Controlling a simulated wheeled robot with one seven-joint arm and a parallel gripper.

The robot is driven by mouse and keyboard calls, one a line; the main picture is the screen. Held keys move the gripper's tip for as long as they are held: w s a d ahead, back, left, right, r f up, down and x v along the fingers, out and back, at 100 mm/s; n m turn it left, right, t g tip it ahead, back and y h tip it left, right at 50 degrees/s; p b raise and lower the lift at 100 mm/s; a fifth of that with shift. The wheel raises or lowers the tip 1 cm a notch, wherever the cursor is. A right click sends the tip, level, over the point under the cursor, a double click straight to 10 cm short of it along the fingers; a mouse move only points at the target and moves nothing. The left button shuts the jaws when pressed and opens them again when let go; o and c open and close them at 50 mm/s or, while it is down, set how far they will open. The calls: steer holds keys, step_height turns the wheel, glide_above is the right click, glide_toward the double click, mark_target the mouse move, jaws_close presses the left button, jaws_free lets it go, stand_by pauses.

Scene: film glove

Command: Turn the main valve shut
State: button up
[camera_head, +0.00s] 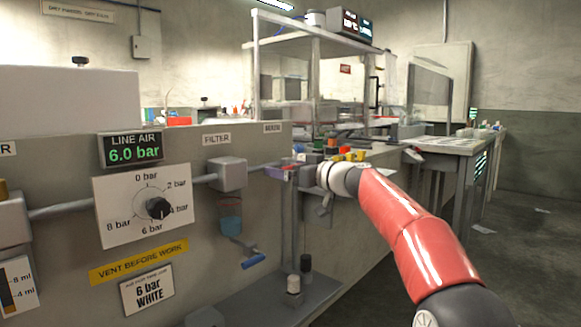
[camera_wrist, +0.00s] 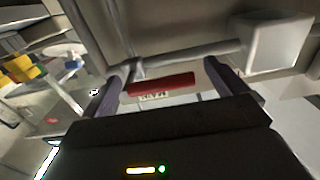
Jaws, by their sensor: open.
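The main valve's red handle (camera_wrist: 160,84) lies crosswise between the fingers of my gripper (camera_wrist: 168,64) in the wrist view. In the head view my gripper (camera_head: 298,170) is at the pipe on the panel, below a small sign (camera_head: 272,128). Only a little of the valve's red shows there, and my arm and gripper hide the rest.
A grey pipe (camera_head: 75,207) runs along the panel to a filter block (camera_head: 228,174). A blue-handled tap (camera_head: 253,261) hangs below it. To the left are a pressure dial (camera_head: 145,207) and a display (camera_head: 131,149) reading 6.0 bar. Free floor (camera_head: 510,255) lies at right.

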steer(key=shift+c, duration=0.5)
steer(key=c, duration=1.2)
